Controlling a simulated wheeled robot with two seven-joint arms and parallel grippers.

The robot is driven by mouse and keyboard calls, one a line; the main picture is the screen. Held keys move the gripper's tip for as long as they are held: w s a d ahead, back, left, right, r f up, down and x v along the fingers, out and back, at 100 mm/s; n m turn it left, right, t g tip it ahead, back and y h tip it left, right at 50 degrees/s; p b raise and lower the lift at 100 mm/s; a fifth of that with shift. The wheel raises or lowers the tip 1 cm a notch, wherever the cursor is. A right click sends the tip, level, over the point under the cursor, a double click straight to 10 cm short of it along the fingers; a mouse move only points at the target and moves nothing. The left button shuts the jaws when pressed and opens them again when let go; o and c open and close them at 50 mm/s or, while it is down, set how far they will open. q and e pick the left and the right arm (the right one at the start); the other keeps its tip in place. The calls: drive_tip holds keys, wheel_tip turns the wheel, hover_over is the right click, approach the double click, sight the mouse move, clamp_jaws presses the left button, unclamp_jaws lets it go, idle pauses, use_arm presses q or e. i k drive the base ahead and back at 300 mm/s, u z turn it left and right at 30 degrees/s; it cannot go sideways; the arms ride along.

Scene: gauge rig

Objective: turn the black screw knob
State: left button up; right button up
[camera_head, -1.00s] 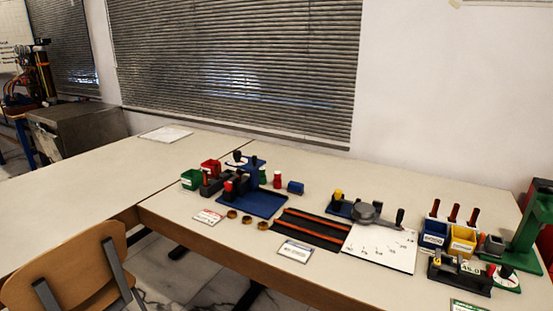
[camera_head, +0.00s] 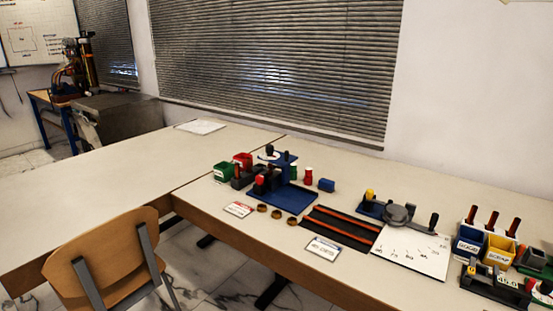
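Several black knob-like parts show, and I cannot tell which one is the screw knob. One black knob (camera_head: 287,156) stands on top of the blue fixture (camera_head: 295,197) at the left part of the rig table. A black handle (camera_head: 434,221) stands at the right end of the grey lever of the angle gauge (camera_head: 398,215). The gauge sits behind a white scale plate (camera_head: 412,252) with printed numbers. Neither of my grippers is in view, and nothing touches these parts.
Brown rings (camera_head: 277,214) and a black tray with orange rails (camera_head: 340,229) lie in front. Blue (camera_head: 468,241) and yellow (camera_head: 500,250) bins stand at right. A chair (camera_head: 122,262) is at the front left. The left table is mostly bare.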

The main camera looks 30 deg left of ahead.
sight(268, 147)
drive_tip(key=k, duration=1.05)
drive_tip(key=u, duration=1.15)
drive_tip(key=i, duration=1.45)
drive_tip(key=z, duration=0.3)
